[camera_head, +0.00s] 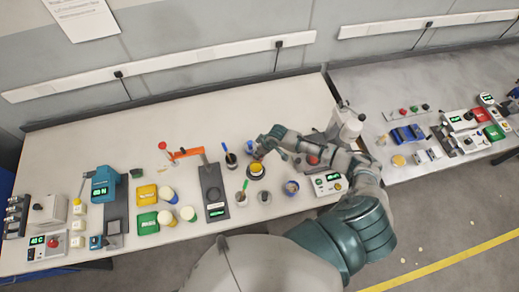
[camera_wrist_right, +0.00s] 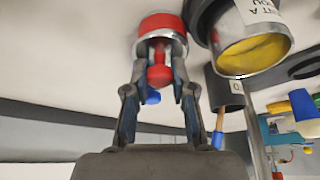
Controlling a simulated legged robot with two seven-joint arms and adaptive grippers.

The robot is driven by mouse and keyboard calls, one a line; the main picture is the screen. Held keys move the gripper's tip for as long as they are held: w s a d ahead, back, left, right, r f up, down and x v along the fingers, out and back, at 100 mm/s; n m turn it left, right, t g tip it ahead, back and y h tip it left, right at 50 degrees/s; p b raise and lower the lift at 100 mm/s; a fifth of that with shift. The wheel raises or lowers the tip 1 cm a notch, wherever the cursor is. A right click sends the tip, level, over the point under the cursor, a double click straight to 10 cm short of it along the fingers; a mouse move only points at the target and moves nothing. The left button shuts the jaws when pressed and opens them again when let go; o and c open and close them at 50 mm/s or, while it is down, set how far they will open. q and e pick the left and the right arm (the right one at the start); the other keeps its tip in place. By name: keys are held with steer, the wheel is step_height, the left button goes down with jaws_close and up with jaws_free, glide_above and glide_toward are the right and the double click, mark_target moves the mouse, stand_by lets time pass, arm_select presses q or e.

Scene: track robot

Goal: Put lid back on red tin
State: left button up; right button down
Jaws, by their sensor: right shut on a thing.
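My right gripper (camera_wrist_right: 160,58) is shut on the red knob (camera_wrist_right: 158,73) of a lid, one finger on each side. The lid's pale, silvery disc (camera_wrist_right: 160,38) lies right against the red tin (camera_wrist_right: 163,21) in the right wrist view, which looks upside down. I cannot tell whether the lid is seated or just above the rim. In the head view my right gripper (camera_head: 262,150) reaches in from the right among the cups and tins; its hand hides the lid and the red tin there. My left gripper is not in view.
A blue cup (camera_head: 249,146) and a dark cup with a brush (camera_head: 231,160) stand left.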

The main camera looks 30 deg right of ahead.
steer(key=shift+a, duration=0.1)
steer(key=c, duration=1)
jaws_free()
steer(key=o, duration=0.6)
steer(key=shift+r+p, duration=0.3)
steer(key=shift+r, duration=3.25)
jaws_close()
